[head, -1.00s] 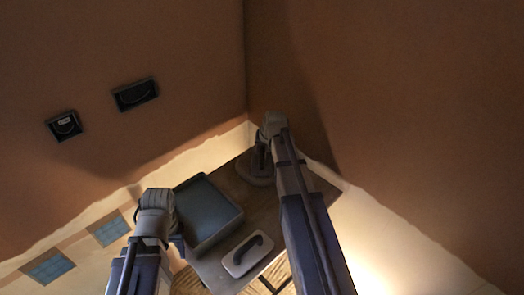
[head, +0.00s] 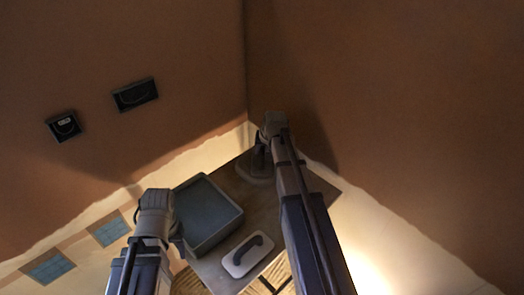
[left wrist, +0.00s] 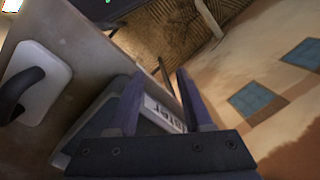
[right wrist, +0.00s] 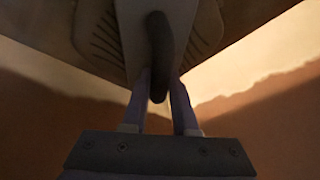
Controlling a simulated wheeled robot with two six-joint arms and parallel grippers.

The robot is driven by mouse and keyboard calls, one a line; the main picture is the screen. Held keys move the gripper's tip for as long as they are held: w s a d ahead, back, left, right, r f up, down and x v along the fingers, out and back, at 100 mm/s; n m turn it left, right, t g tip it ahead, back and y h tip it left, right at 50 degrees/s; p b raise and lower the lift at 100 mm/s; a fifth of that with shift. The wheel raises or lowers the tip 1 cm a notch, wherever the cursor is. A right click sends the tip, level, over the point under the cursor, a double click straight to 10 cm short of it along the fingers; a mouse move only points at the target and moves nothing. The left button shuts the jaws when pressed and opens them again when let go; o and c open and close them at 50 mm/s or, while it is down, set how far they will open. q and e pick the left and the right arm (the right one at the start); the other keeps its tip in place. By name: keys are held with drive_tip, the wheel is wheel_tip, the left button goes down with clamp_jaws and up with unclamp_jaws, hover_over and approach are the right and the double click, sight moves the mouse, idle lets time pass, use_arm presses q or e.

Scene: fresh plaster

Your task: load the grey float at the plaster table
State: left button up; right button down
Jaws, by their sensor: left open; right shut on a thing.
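My right gripper (right wrist: 158,92) is shut on the dark handle of a float (right wrist: 158,50) at the table's back corner. The float's pale grey plate lies against a rounded, grooved board (right wrist: 95,30); I cannot tell whether they touch. In the head view the right gripper (head: 262,145) is above this round board (head: 252,178). My left gripper (left wrist: 160,82) is open, its fingers on either side of the wall of a blue-grey tray (head: 236,222) with partly hidden lettering. In the head view the left gripper (head: 180,240) is at the tray's left front side.
A second float, pale with a black handle (head: 247,255), lies on the table (head: 262,212) right of the tray. Brown walls meet behind the table's back corner. Two dark wall fittings (head: 136,95) and blue tiles (head: 50,268) are at the left.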

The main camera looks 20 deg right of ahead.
drive_tip(key=shift+r+p, duration=3.3)
drive_tip(key=shift+r, duration=0.2)
